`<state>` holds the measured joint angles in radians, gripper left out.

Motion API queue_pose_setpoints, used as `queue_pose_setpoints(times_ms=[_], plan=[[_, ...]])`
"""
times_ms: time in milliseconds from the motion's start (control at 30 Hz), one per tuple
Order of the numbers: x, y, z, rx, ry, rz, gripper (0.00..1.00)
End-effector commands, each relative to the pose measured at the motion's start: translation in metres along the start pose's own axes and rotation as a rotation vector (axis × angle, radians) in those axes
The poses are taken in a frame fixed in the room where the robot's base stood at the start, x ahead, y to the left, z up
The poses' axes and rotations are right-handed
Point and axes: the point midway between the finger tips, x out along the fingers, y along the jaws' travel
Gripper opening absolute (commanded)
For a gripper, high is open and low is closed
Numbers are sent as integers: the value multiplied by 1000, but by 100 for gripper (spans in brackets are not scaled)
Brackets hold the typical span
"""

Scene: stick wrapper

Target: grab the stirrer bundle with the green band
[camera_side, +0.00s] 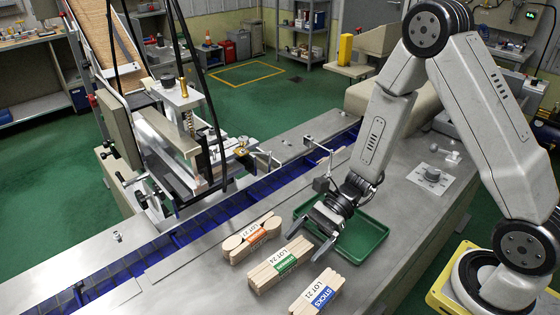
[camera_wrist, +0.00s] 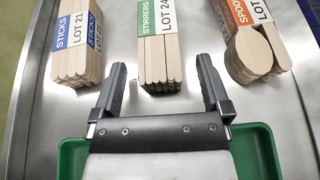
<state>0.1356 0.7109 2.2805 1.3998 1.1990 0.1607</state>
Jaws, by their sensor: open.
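The stirrer bundle (camera_side: 279,266) with the green band lies on the steel bench, in the middle of three bundles. In the wrist view the stirrer bundle (camera_wrist: 159,58) is ahead of my gripper, its near end close to the gap between the fingertips. My gripper (camera_side: 313,233) is open and empty, above the bench at the edge of the green tray. In the wrist view my gripper (camera_wrist: 161,75) has one finger on either side of the line of the bundle. I cannot tell its exact height over the bench.
A blue-banded sticks bundle (camera_side: 317,293) and an orange-banded spoon bundle (camera_side: 252,238) lie on either side, with bare metal between. The green tray (camera_side: 372,252) is under my wrist. A blue conveyor (camera_side: 185,235) and wrapping machine stand behind.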

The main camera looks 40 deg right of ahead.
Motion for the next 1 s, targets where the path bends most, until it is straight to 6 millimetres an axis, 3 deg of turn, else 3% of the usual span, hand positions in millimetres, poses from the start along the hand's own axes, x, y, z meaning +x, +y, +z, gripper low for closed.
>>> queue_pose_setpoints(times_ms=[400, 700, 1000], plan=[[0, 0, 0, 0, 0, 0, 94], [0, 0, 0, 0, 0, 0, 0], [-1, 0, 1, -1, -1, 0, 0]])
